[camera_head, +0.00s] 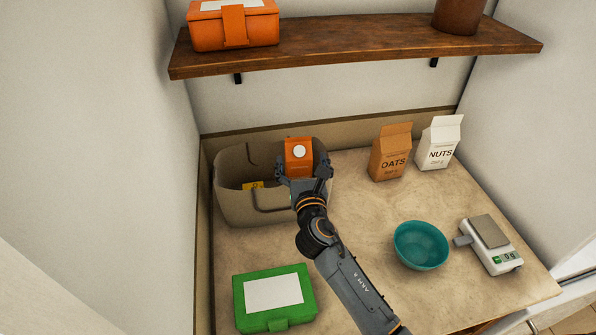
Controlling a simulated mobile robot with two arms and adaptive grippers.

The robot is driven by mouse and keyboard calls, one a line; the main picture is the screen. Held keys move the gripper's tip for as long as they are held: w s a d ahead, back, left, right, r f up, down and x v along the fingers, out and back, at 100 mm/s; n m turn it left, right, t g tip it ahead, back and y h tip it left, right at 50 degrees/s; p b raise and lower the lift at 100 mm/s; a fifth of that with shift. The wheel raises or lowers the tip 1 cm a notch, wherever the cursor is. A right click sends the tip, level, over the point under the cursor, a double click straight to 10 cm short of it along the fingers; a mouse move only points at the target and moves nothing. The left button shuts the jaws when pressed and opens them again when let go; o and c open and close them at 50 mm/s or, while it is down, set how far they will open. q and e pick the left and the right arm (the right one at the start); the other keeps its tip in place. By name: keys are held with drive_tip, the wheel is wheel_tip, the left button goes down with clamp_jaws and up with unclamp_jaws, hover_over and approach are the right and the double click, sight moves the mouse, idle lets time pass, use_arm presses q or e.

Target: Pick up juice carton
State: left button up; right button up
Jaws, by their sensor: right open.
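The juice carton (299,150) is orange with a white round mark and shows at the beige bin, near its right part. Its lower part is hidden behind my right gripper and I cannot tell what it rests on. My right gripper (304,170) is open, with its fingers on either side of the carton's lower visible part. I cannot tell whether the fingers touch it. My left gripper is not in view.
Cartons of oats (391,152) and nuts (439,142) stand behind a teal bowl (420,246) and a scale (491,244). A green case (273,298) lies in front. A wooden shelf (350,48) holds an orange case (233,27) and brown pot (459,14).

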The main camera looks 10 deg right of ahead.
sight(300, 153)
drive_tip(key=shift+w, duration=0.5)
drive_tip(key=w, duration=0.4)
drive_tip(key=shift+w+d+r+p, duration=0.1)
drive_tip(key=shift+w+d+p, duration=0.1)
drive_tip(key=shift+p, duration=0.1)
drive_tip(key=shift+w, duration=0.3)
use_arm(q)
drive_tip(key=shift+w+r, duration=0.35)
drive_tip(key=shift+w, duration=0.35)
use_arm(e)
drive_tip(key=shift+s, duration=0.1)
drive_tip(key=shift+c, duration=0.2)
